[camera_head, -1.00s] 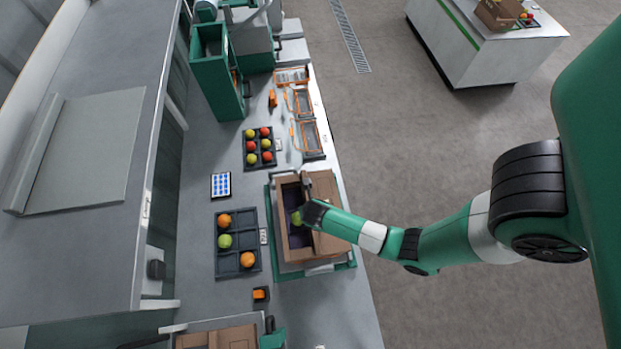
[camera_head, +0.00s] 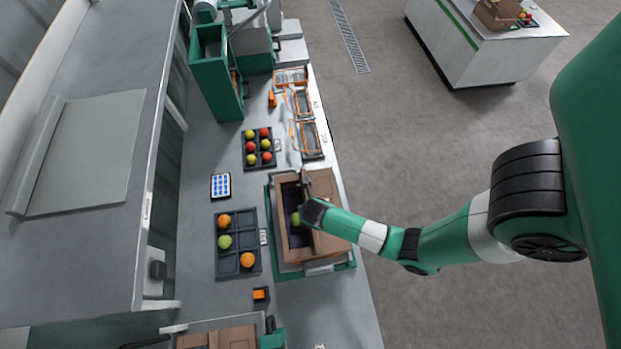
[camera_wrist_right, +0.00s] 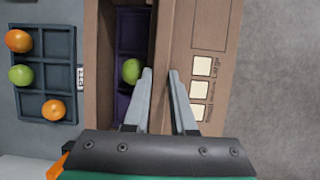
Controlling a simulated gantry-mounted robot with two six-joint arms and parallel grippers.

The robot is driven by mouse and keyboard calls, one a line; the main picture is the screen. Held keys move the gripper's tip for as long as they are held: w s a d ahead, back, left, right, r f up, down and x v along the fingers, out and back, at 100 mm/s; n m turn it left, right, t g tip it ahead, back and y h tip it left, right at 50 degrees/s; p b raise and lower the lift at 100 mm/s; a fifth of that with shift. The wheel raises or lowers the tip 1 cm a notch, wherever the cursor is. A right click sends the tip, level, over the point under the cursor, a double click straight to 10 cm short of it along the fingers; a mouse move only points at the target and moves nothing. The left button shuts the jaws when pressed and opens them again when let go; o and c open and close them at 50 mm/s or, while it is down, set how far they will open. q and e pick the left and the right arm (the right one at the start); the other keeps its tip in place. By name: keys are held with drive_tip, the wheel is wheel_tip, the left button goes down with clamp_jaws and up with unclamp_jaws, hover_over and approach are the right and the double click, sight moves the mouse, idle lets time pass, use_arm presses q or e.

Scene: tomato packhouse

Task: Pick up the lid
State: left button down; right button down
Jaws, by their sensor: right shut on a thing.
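The lid (camera_wrist_right: 210,50) is a brown cardboard flap with pale label squares and the word "Large", along the right side of an open brown box (camera_wrist_right: 101,60). In the head view the lid (camera_head: 325,186) also shows beside the box's opening. My right gripper (camera_wrist_right: 160,72) is shut on the lid at its inner edge, with one finger on the box's inside and the other on the labelled face. In the head view my right gripper (camera_head: 308,212) is partly hidden by its own wrist. A green fruit (camera_wrist_right: 131,71) lies in a dark purple insert inside the box. My left gripper is not in view.
A dark tray (camera_head: 251,224) with orange and green fruit lies left of the box. A second tray (camera_head: 258,135) with red and green fruit is farther back. Orange-rimmed racks (camera_head: 309,138) stand behind the box. Open floor is to the right.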

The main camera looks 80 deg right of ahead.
drive_tip(key=v, duration=0.3)
drive_tip(key=p+v, duration=0.1)
drive_tip(key=v, duration=0.1)
drive_tip(key=s+a+p+v, duration=0.1)
drive_tip(key=v, duration=0.2)
drive_tip(key=shift+a+r, duration=0.1)
drive_tip(key=shift+a, duration=0.05)
drive_tip(key=s+a+r, duration=0.4)
drive_tip(key=s+a, duration=0.1)
drive_tip(key=a, duration=0.3)
wheel_tip(320, 180, up, 7)
drive_tip(key=p, duration=0.8)
drive_tip(key=shift+f, duration=0.15)
drive_tip(key=shift+s+d, duration=0.1)
drive_tip(key=shift+s, duration=0.05)
